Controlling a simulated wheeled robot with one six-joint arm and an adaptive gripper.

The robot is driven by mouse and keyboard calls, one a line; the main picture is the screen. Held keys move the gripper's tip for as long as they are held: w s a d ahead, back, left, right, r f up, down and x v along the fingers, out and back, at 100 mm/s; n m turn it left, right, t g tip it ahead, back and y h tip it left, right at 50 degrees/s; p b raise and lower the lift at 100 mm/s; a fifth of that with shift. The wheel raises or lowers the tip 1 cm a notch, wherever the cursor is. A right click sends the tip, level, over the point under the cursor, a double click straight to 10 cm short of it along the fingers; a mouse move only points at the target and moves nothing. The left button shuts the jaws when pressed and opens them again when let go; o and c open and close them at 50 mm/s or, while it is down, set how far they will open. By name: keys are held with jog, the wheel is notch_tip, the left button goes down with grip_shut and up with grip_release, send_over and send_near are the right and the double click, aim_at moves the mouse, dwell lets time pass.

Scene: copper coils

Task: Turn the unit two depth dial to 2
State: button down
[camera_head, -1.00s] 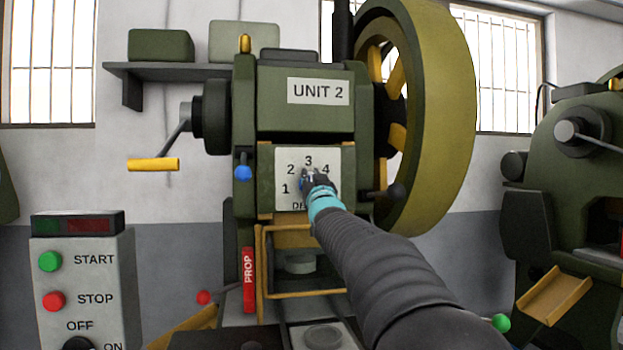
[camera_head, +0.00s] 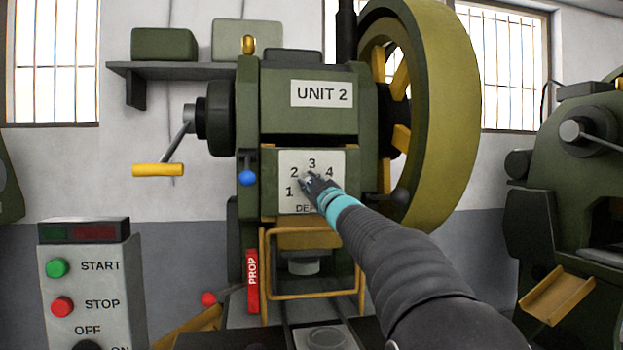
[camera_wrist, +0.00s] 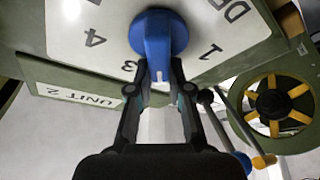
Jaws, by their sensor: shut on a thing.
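The unit two depth dial is a blue knob (camera_wrist: 158,32) on a white numbered plate (camera_head: 333,193) on the front of the press. In the wrist view, the plate appears upside down, with 1, 3 and 4 readable and 2 hidden. My gripper (camera_wrist: 158,68) is shut on the knob, with one finger on each side. A pale mark on the knob's end lies between the fingers, to the right of the 3 in this view. I cannot tell the exact setting. In the head view, my gripper (camera_head: 310,183) covers most of the knob.
A red PROP bar (camera_head: 252,281) and a yellow guard frame (camera_head: 268,265) are below the plate. A blue ball lever (camera_head: 247,178) is left of it. A large flywheel (camera_head: 452,120) is at right. A START/STOP box (camera_head: 85,275) stands at front left.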

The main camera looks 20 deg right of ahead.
jog(key=shift+a+f+n+g+y, duration=0.15)
jog(key=shift+n+g, duration=0.1)
jog(key=shift+n, duration=0.4)
jog(key=shift+d+f+n+g+y, duration=0.15)
jog(key=shift+n+g, duration=0.1)
jog(key=shift+n, duration=0.4)
jog(key=shift+a, duration=0.1)
jog(key=c, duration=1.1)
grip_release()
jog(key=shift+w, duration=0.1)
jog(key=shift+s, duration=0.55)
jog(key=v, duration=1.1)
jog(key=shift+d+f, duration=0.15)
jog(key=shift+d, duration=0.05)
